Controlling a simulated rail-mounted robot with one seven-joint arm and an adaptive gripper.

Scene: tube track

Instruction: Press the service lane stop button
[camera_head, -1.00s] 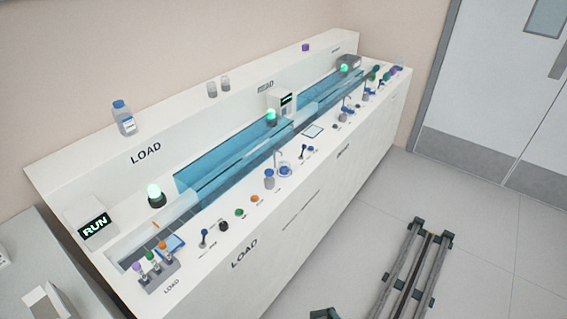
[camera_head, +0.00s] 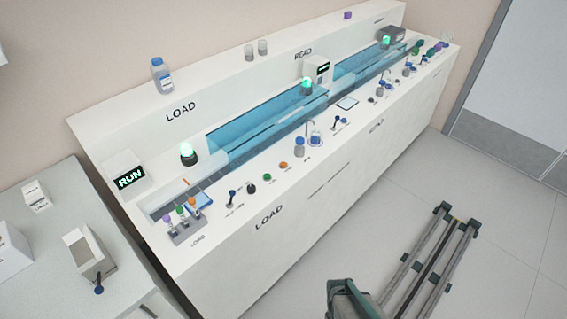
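A long white bench (camera_head: 330,200) marked LOAD and READ runs from the near left to the far right. On its front ledge at the LOAD end stand a dark lever (camera_head: 232,197), a black knob-like control (camera_head: 251,188), a green button (camera_head: 267,178) and an orange button (camera_head: 283,166). Their small labels are too small to read, so I cannot tell which control is the service lane stop button. More small controls farther right are too small to tell apart. My gripper is not in view.
A tube rack (camera_head: 186,228) and blue-capped bottles (camera_head: 300,147) stand on the bench. A grey side table (camera_head: 60,210) holds boxes. Grey rails (camera_head: 430,260) lie on otherwise clear floor.

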